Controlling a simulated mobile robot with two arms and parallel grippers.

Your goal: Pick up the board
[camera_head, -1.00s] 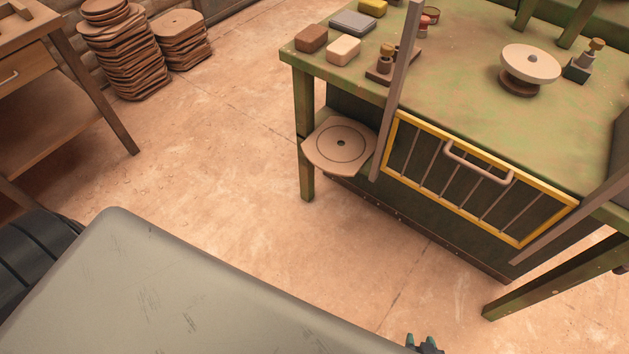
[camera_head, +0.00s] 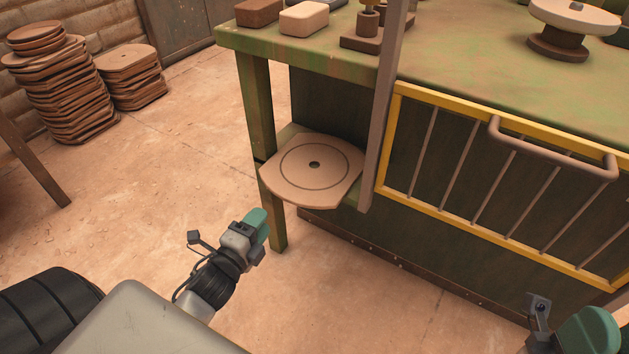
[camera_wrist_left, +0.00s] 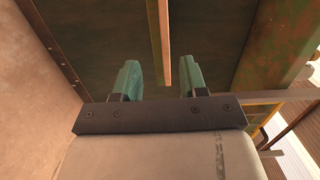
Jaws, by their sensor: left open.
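The board (camera_head: 315,168) is a flat tan plate with a dark centre hole and a ring line. It rests on a small ledge low at the bench's left end, its near edge sticking out. My left gripper (camera_head: 259,227), with teal fingers, is below and left of the board in the head view, apart from it. In the left wrist view it (camera_wrist_left: 160,80) is open and empty; a narrow tan strip, seemingly the board edge-on (camera_wrist_left: 160,60), lies ahead between the fingers. My right gripper (camera_head: 588,330) shows partly at the bottom right; its jaw opening cannot be made out.
The green bench (camera_head: 480,75) has a leg (camera_head: 262,140) just left of the board. A grey upright bar (camera_head: 384,110) and a yellow barred guard (camera_head: 440,212) with a handle stand to the board's right. Stacked plates (camera_head: 70,95) stand at the far left. The floor before the bench is clear.

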